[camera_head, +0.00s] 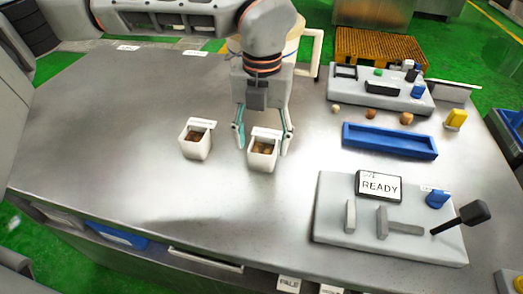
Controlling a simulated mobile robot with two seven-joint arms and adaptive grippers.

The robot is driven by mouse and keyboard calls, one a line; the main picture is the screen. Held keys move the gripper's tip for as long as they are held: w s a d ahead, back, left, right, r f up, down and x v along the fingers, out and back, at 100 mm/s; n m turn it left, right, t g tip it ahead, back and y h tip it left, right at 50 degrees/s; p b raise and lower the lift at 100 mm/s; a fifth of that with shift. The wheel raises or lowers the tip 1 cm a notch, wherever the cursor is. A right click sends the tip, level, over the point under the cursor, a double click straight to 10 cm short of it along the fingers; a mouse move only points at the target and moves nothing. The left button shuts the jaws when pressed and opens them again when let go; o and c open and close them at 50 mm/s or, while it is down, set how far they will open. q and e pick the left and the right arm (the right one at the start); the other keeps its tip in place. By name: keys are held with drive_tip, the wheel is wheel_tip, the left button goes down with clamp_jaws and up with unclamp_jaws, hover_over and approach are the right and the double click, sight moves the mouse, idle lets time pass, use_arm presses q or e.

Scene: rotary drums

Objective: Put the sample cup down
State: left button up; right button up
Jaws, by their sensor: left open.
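My left gripper (264,139) comes down from above with its fingers spread, one on each side of a white sample cup (263,158). The cup stands upright on the steel table (130,110) and holds brown contents. I cannot tell whether the fingertips touch its sides. A second white cup (196,148) with brown contents stands on the table just to the left, apart from the gripper. My right gripper is not in view.
To the right are a grey panel with a READY display (380,185) and a black-knobbed lever (473,213), a blue tray (390,141), and a rear control box (380,91). Small brown pieces (371,114) lie between. The table's left side is clear.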

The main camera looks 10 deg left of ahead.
use_arm(q)
wheel_tip(320, 180, up, 8)
drive_tip(key=shift+f+p, duration=0.2)
drive_tip(key=shift+p, duration=0.2)
drive_tip(key=shift+s+f, duration=0.1)
